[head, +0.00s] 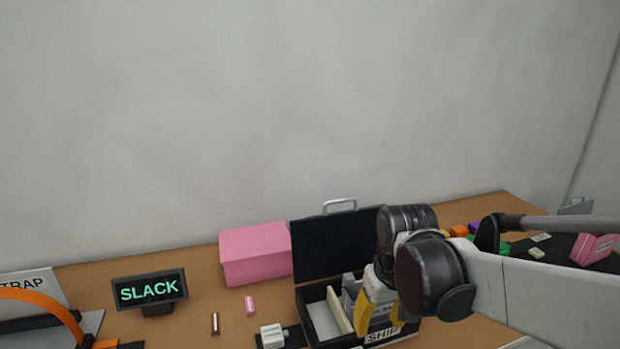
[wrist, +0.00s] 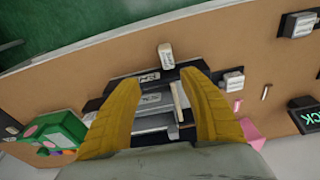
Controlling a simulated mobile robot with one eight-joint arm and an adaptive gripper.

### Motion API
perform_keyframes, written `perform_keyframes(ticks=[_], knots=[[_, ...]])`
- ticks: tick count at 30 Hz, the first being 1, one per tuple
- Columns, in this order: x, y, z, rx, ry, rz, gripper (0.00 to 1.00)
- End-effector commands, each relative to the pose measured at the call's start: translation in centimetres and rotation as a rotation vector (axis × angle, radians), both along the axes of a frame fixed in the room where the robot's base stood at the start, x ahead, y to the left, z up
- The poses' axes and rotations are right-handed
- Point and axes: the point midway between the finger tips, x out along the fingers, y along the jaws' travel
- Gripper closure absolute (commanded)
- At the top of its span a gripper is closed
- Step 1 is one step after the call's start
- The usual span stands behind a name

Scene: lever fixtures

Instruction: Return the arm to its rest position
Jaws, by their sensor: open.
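My gripper (head: 378,310) has yellow fingers and hangs over the open black case (head: 322,262) at the right of the middle in the head view. In the wrist view my gripper (wrist: 168,105) has its two fingers spread wide apart with nothing held between them. The case (wrist: 150,82) with its grey and cream contents lies below and between the fingers. My arm reaches in from the right edge of the head view and hides part of the case.
A pink box (head: 255,254) stands left of the case. A SLACK display (head: 149,289), a small pink cylinder (head: 250,306) and a white block fixture (head: 272,336) are nearby. An orange strap (head: 45,300) arches at far left. Coloured blocks and another pink box (head: 592,249) lie right.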

Motion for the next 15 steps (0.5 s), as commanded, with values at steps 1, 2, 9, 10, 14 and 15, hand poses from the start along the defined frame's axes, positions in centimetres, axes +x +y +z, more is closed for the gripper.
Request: perform_keyframes(ticks=[1, 2, 9, 10, 14, 15], knots=[[-1.6, -0.7, 1.0, 0.006, -0.046, -0.023, 0.5], [-2.3, -1.1, 1.5, 0.011, -0.077, -0.037, 0.5], [-7.3, -3.3, 3.8, 0.043, -0.311, -0.139, 0.5], [-7.8, -3.5, 3.8, 0.047, -0.335, -0.15, 0.5], [-9.3, -4.1, 3.9, 0.059, -0.418, -0.184, 0.5], [-9.6, -4.2, 3.8, 0.061, -0.435, -0.19, 0.5]])
